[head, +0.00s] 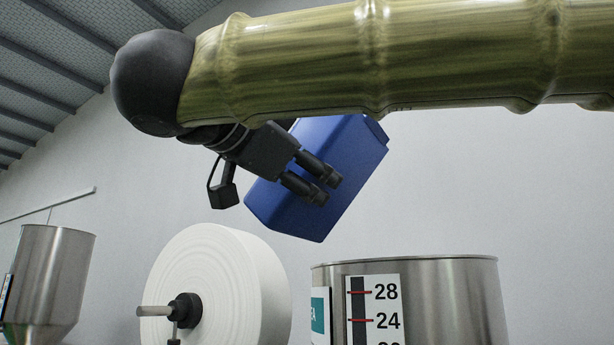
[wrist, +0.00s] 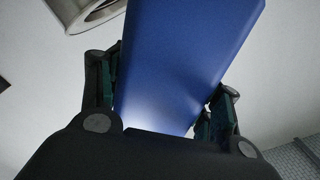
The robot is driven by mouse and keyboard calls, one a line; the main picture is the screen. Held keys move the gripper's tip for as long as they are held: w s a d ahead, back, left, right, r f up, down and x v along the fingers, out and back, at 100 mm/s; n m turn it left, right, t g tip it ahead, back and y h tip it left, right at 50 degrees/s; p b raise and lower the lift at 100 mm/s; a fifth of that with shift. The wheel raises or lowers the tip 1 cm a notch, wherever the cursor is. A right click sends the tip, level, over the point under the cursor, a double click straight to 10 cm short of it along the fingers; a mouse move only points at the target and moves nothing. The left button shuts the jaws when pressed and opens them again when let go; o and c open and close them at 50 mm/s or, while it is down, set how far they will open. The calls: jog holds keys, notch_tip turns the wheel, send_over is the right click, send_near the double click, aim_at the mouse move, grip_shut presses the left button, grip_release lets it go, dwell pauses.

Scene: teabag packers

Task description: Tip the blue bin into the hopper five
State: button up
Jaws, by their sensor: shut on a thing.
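The blue bin (head: 338,165) is held up in the air and tilted, above and to the left of the steel hopper (head: 450,295) in the head view. My gripper (head: 318,184) is shut on the bin. In the wrist view the blue bin (wrist: 185,60) fills the middle, with the fingers of my gripper (wrist: 160,105) on both sides of it. The bin's opening and contents are hidden. The hopper carries a white scale strip (head: 374,305) marked 28 and 24; its number cannot be read here.
A large white paper roll (head: 225,285) on a dark spindle stands left of the hopper. Another steel hopper (head: 50,275) is at the far left. A steel rim (wrist: 90,12) shows at the top left of the wrist view. The wall behind is plain.

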aim_at(314, 225)
jog(key=w, duration=0.2)
jog(key=w+d, duration=0.1)
jog(key=w, duration=0.1)
jog(key=shift+p+x, duration=0.3)
jog(key=shift+x, duration=0.5)
jog(key=w, duration=0.2)
jog(key=w+d, duration=0.1)
jog(key=shift+w+d+p, duration=0.1)
jog(key=shift+w+p, duration=0.25)
jog(key=shift+w, duration=0.05)
jog(key=w+a+p+x, duration=0.1)
jog(key=a+x, duration=0.1)
jog(key=x, duration=0.8)
jog(key=shift+w+p, duration=0.2)
jog(key=shift+p, duration=0.15)
jog(key=shift+a+f+m+b, duration=0.35)
jog(key=shift+a+m+b, duration=0.1)
jog(key=shift+m+b, duration=0.6)
jog(key=shift+w+a+f+m+b, duration=0.2)
jog(key=shift+f+m+b, duration=0.2)
jog(key=shift+m+b, duration=0.85)
jog(key=shift+f+m+b, duration=0.8)
jog(key=shift+m+b, duration=0.1)
jog(key=shift+b, duration=1.55)
